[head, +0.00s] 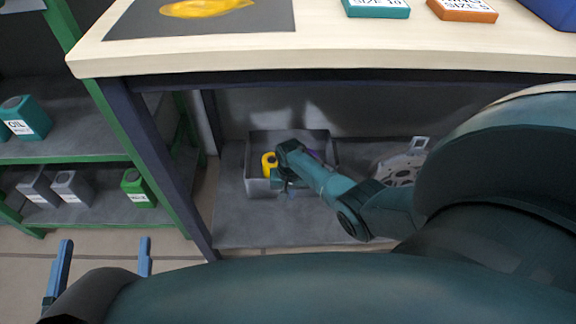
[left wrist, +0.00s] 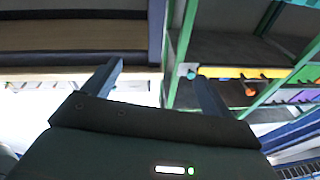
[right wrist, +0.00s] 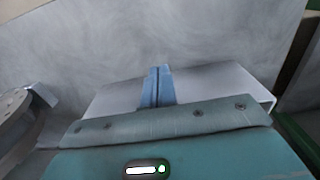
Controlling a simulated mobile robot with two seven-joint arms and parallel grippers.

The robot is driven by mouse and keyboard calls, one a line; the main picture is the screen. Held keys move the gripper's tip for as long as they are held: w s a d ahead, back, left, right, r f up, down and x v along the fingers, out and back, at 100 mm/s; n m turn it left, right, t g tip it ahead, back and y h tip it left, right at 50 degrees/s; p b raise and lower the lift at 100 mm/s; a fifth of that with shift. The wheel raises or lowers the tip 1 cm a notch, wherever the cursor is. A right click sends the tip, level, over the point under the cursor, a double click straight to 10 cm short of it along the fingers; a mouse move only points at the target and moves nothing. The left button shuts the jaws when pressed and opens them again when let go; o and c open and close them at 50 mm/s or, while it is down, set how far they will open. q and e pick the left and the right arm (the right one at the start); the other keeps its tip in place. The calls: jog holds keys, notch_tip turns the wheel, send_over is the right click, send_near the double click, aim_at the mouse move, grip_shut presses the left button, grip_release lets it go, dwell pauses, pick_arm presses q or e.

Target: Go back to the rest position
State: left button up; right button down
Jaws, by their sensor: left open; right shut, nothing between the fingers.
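My left gripper (head: 102,268) is at the lower left of the head view, over the floor in front of the table and the green shelf. Its two blue fingers are spread apart with nothing between them, as the left wrist view also shows (left wrist: 155,88). My right arm reaches under the table to a grey bin on the lower shelf. My right gripper (right wrist: 157,86) is shut and empty in the right wrist view, its fingers together in front of a grey bin wall. In the head view its fingertips are mostly hidden at the bin.
The grey bin (head: 262,186) holds a yellow item (head: 268,164) and something purple. A round grey metal part (head: 398,170) lies right of it. The wooden tabletop (head: 330,52) is above my right arm. A green shelf (head: 75,145) with small boxes stands left.

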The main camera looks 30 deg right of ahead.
pick_arm(q)
jog(key=shift+w+a+n+g+y+p, duration=0.1)
jog(key=shift+a+n+g+y+p, duration=0.15)
jog(key=shift+g+y+p, duration=0.55)
jog(key=shift+w+a+n+g+y+p, duration=0.15)
jog(key=shift+a+y+p, duration=0.25)
jog(key=shift+p, duration=0.85)
pick_arm(e)
notch_tip(320, 180, up, 8)
jog(key=shift+d, duration=0.2)
pick_arm(q)
jog(key=shift+s+r, duration=0.1)
